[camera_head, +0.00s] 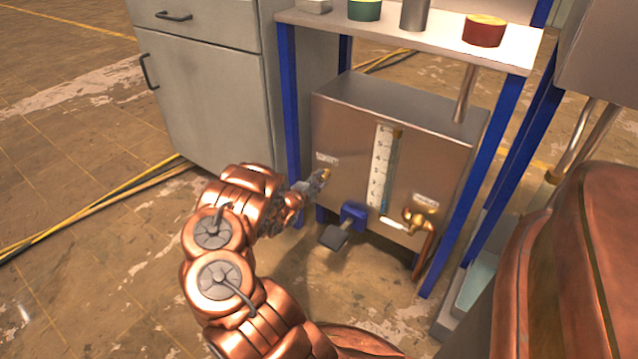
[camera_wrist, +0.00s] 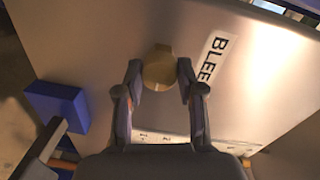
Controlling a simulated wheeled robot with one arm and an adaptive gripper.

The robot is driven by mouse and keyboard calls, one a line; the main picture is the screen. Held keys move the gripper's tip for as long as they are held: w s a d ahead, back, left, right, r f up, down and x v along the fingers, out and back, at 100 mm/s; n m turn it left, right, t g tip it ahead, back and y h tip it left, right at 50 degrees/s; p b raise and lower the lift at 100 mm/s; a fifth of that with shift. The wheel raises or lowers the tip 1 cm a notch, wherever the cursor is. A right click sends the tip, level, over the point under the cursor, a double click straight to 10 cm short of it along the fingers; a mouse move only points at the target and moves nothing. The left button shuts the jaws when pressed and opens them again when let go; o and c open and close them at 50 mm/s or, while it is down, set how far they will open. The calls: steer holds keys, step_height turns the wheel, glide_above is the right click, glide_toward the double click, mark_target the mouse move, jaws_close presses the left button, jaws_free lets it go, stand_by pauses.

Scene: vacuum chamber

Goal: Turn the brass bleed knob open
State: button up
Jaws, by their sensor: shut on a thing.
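The brass bleed knob (camera_wrist: 158,68) sits on the front of a metal tank (camera_head: 345,150), beside a white label (camera_wrist: 213,58) whose visible letters read "BLEE". In the wrist view my gripper (camera_wrist: 158,72) has one finger on each side of the knob and is shut on it. In the head view my gripper (camera_head: 318,184) reaches the tank's left front side, where a small part of the brass knob (camera_head: 325,174) shows. The fingers cover much of it there.
A sight gauge (camera_head: 383,165) runs up the tank's front. A blue block with a dark lever (camera_head: 340,228) sits below, and a brass tap (camera_head: 418,219) is at the right. Blue shelf posts (camera_head: 289,100) flank the tank. Cables (camera_head: 95,208) lie on the floor at left.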

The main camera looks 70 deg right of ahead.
stand_by(0.3)
steer(key=o, duration=1.1)
steer(key=shift+o, duration=0.2)
steer(key=shift+a, duration=0.1)
steer(key=v, duration=1.1)
steer(key=shift+a, duration=0.4)
steer(key=shift+w, duration=0.2)
